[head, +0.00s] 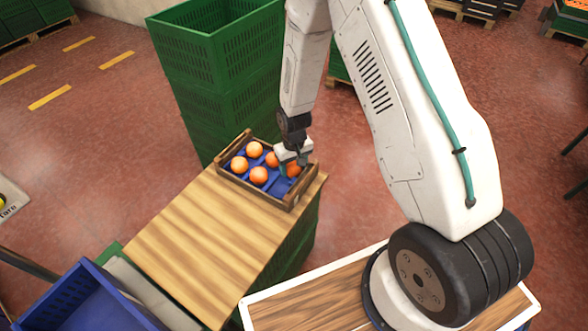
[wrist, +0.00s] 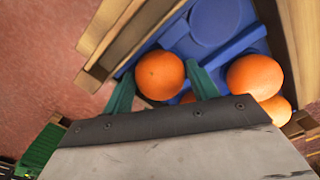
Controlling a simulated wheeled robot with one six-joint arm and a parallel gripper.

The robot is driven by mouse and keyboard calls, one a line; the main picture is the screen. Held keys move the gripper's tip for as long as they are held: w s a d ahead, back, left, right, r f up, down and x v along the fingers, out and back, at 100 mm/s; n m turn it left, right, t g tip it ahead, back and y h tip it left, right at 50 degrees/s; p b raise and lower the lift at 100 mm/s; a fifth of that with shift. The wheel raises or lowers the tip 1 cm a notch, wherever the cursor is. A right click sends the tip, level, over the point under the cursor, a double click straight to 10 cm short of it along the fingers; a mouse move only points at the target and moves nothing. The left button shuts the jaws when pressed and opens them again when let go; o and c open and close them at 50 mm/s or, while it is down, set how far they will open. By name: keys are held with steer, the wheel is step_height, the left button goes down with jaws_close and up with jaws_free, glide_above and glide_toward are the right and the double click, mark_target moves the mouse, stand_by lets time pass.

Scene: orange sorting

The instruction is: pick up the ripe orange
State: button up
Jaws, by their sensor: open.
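Several oranges sit in a wooden tray (head: 291,201) with a blue insert (head: 279,186), and all look a similar orange colour. My gripper (head: 292,165) is at the tray's right end, pointing down over the orange (head: 293,171) there and partly hiding it. In the wrist view the open green fingers of my gripper (wrist: 160,68) stand on either side of one orange (wrist: 159,76). I cannot tell whether they touch it. Another orange (wrist: 254,77) lies just right of the right finger. The lower parts of the nearest oranges are hidden.
The tray stands at the far end of a wood-topped table (head: 200,220); the top in front is clear. A tall stack of green crates (head: 215,85) rises close behind the tray. An empty-looking blue crate (head: 85,300) is at lower left. The tray's wooden walls (wrist: 135,45) are close to the fingers.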

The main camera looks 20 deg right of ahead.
steer(key=shift+f, duration=0.15)
steer(key=c, duration=0.6)
steer(key=shift+c, duration=0.2)
